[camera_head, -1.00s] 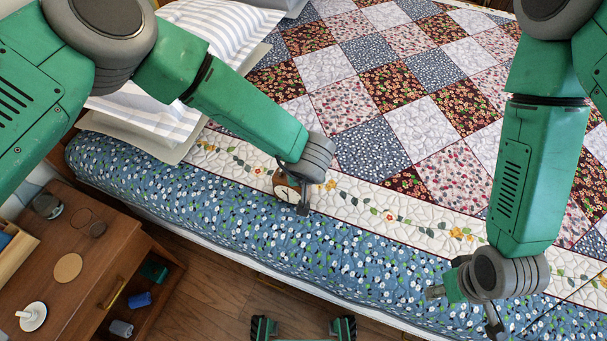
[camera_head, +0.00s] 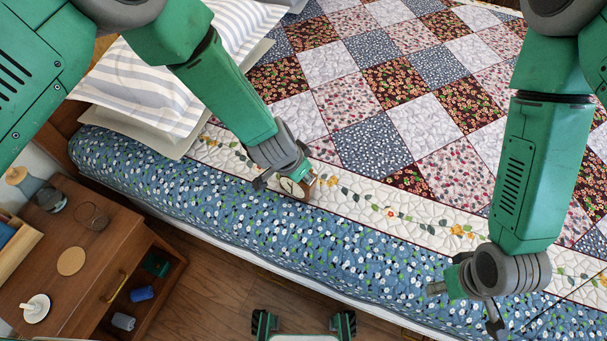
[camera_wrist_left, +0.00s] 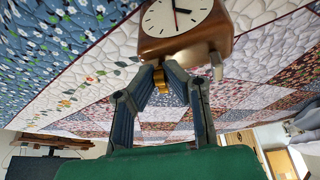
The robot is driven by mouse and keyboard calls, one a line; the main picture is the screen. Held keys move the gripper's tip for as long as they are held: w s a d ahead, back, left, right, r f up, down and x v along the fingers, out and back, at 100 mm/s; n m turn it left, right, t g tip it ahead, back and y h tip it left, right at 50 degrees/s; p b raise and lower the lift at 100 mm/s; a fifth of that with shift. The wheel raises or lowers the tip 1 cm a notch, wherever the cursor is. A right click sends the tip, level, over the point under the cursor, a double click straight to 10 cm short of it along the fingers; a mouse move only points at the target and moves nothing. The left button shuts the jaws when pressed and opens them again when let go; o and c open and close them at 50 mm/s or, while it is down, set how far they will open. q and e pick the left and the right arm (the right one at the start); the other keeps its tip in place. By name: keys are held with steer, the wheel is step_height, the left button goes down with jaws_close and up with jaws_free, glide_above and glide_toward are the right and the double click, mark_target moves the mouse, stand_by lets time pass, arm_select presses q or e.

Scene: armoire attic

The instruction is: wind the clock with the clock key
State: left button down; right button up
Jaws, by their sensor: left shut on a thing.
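The clock (camera_head: 299,190) is a small brown wooden one with a white face. It is at the bed's near side, on the white border, partly covered by my left gripper (camera_head: 285,183). In the left wrist view the clock (camera_wrist_left: 188,42) shows large, with dark hands on its white face. My left gripper (camera_wrist_left: 163,82) is shut there on a small brass piece (camera_wrist_left: 161,80) at the clock's edge. I cannot tell whether this piece is the key or part of the clock. My right gripper (camera_head: 466,307) is open and empty over the blue edge of the bedding.
Striped pillows (camera_head: 150,90) lie behind my left arm. The quilt's middle is clear.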

arm_select(q)
steer(key=shift+f+m+g+b, duration=0.25)
steer(key=shift+m+b, duration=0.3)
steer(key=shift+m, duration=0.35)
steer(key=shift+s+r+m+g+h, duration=0.15)
steer(key=shift+m+g+h, duration=0.15)
steer(key=shift+m, duration=0.2)
steer(key=c, duration=1.7)
jaws_free()
steer(key=shift+r, duration=0.15)
steer(key=v, duration=1.1)
steer(key=shift+a+r, duration=0.15)
steer(key=shift+r, duration=0.1)
